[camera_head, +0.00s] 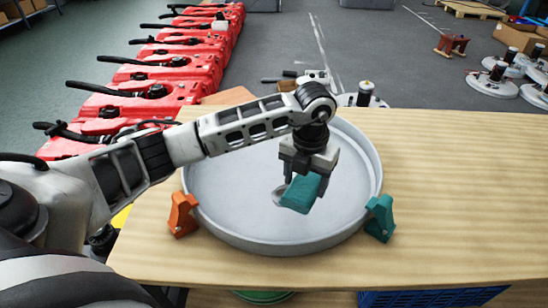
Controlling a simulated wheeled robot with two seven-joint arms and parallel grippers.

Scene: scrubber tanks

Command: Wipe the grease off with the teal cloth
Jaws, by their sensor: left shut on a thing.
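My left gripper (306,176) points down over the round grey pan (225,224) on the wooden table. It is shut on the teal cloth (299,194), which hangs folded between and below the fingers. I cannot tell whether the cloth touches the pan's floor. A small greyish ring or patch (279,194) shows on the pan floor just left of the cloth, partly hidden by it. I cannot tell whether it is grease. My right gripper is not in view.
An orange clamp (182,214) stands at the pan's left front rim and a teal clamp (380,217) at its right front rim. The wooden table (460,190) is clear at the right. Red tanks (150,90) line the floor behind at the left.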

